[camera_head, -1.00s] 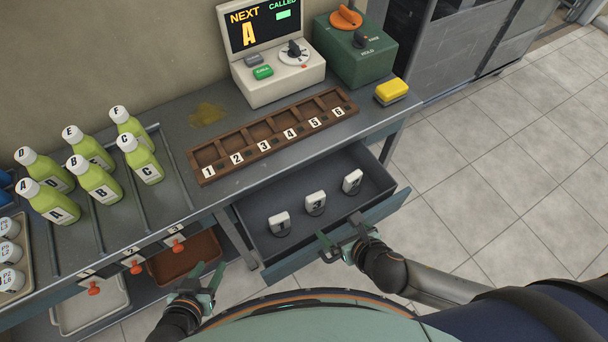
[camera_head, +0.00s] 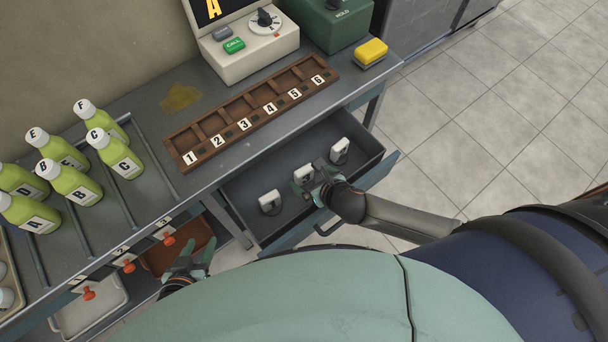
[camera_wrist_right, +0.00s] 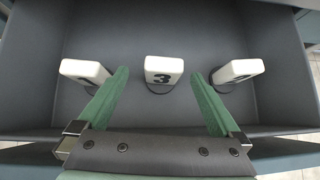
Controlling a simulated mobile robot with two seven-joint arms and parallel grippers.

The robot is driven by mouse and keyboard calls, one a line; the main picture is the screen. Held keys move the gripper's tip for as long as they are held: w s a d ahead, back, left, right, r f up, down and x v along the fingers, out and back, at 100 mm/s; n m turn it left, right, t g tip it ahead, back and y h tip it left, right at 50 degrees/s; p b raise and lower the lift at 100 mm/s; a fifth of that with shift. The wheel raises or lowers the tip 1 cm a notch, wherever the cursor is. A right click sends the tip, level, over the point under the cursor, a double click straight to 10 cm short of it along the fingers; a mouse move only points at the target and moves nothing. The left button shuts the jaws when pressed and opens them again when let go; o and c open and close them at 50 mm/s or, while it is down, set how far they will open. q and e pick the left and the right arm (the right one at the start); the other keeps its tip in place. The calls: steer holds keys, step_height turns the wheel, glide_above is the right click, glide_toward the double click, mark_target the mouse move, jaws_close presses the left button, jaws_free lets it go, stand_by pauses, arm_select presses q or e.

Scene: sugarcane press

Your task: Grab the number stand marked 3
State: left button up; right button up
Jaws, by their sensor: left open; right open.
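The number stand marked 3 (camera_wrist_right: 164,71) is a white block with a black 3 on a dark base. It stands in the open drawer, in the middle of three stands, and shows partly behind my gripper in the head view (camera_head: 303,174). My right gripper (camera_wrist_right: 164,88) is open over the drawer, its green fingers on either side of the 3 stand's line; I cannot tell that either touches it. A white stand (camera_head: 269,202) is to its left and another (camera_head: 340,150) to its right. My left gripper (camera_head: 197,262) is open and empty below the counter's front edge.
The drawer's front panel (camera_head: 381,176) is pulled out under the counter. A wooden rack (camera_head: 230,129) with slots 1 to 6 lies on the counter. Green bottles (camera_head: 73,184), a white console (camera_head: 250,54) and a yellow sponge-like block (camera_head: 371,52) also stand there.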

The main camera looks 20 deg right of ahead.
mark_target(305, 171)
steer(key=shift+w+r+b+x, duration=0.1)
steer(key=shift+w+b+x, duration=0.1)
steer(key=shift+x, duration=1)
steer(key=shift+w+r+b+x, duration=0.1)
steer(key=shift+r+b+x, duration=0.1)
steer(key=shift+x, duration=0.95)
steer(key=shift+d+f, duration=0.1)
steer(key=shift+d, duration=0.1)
steer(key=shift+c, duration=0.2)
steer(key=c, duration=1.4)
